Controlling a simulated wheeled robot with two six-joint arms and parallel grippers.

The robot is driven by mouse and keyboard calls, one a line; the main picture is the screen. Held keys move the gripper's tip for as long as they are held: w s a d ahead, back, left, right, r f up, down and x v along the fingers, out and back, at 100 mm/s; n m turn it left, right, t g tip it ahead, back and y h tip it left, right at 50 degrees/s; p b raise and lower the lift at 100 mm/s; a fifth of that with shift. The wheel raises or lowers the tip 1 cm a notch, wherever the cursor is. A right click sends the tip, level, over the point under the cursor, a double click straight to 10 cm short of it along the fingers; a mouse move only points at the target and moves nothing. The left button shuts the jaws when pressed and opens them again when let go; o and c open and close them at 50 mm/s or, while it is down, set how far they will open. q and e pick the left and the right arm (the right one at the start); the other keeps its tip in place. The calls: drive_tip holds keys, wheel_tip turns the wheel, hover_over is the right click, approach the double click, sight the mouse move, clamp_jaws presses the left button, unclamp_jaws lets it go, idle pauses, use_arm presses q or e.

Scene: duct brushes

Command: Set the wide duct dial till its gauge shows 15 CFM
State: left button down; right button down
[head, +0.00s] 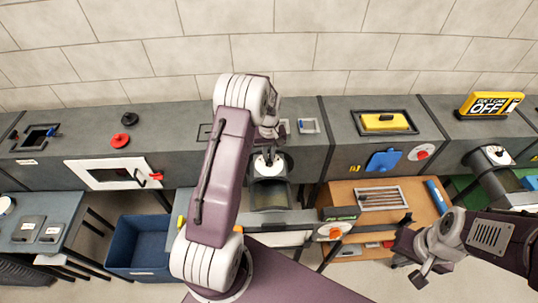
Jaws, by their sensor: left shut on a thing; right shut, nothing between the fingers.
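A grey duct (270,195) with an open front stands at the middle of the bench. A small white round face (262,163) shows at its top, partly hidden by my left gripper (268,154). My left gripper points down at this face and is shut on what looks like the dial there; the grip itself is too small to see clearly. The gauge reading cannot be made out. A similar duct (490,165) with a white face and dark mark stands at the far right. My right gripper (419,279) is shut and empty, low at the right, away from both ducts.
A wooden table (345,195) with a slotted grille (381,198) stands right of the middle duct. A blue bin (140,245) is at lower left. Red (120,140) and black (130,118) knobs sit on the left bench.

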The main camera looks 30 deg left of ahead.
use_arm(q)
drive_tip(key=shift+a+r+n, duration=0.1)
drive_tip(key=shift+n, duration=2)
drive_tip(key=c, duration=1.6)
unclamp_jaws()
drive_tip(key=shift+c, duration=0.2)
drive_tip(key=shift+o, duration=0.8)
drive_tip(key=shift+s, duration=0.2)
drive_tip(key=shift+w+r, duration=0.1)
drive_tip(key=shift+r, duration=0.2)
wheel_tip(320, 180, up, 9)
drive_tip(key=b, duration=0.1)
drive_tip(key=shift+f+b, duration=0.2)
drive_tip(key=shift+b, duration=0.1)
